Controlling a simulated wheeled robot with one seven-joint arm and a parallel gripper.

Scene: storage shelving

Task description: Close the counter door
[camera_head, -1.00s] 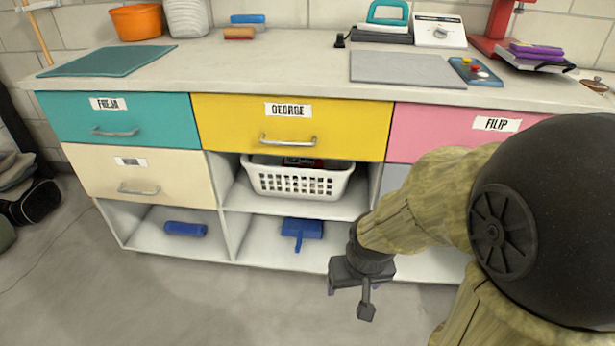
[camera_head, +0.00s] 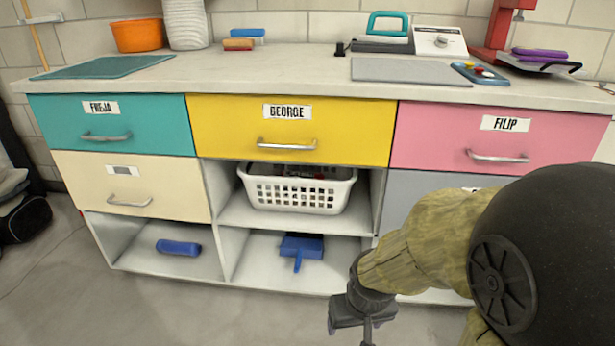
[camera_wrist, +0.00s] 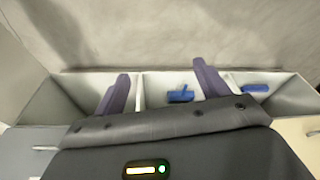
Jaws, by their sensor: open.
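The counter (camera_head: 220,272) has a teal drawer front (camera_head: 112,124), a yellow one (camera_head: 290,130), a pink one (camera_head: 500,136), a cream one (camera_head: 130,184) and a grey one (camera_head: 415,186). Those fully in view sit flush. My arm hides much of the grey front and the lower right of the counter. No open door shows clearly in the head view. In the wrist view a pale upright panel (camera_wrist: 18,68) stands at the left edge; I cannot tell if it is a door. My gripper (camera_head: 350,328) is open and empty, low in front of the counter.
A white basket (camera_head: 298,192) sits in the open middle shelf. A blue dustpan (camera_head: 302,247) and a blue roll (camera_head: 178,247) lie in the bottom compartments. The floor (camera_head: 190,318) before the counter is clear at the left. Bags (camera_head: 22,205) lie at the far left.

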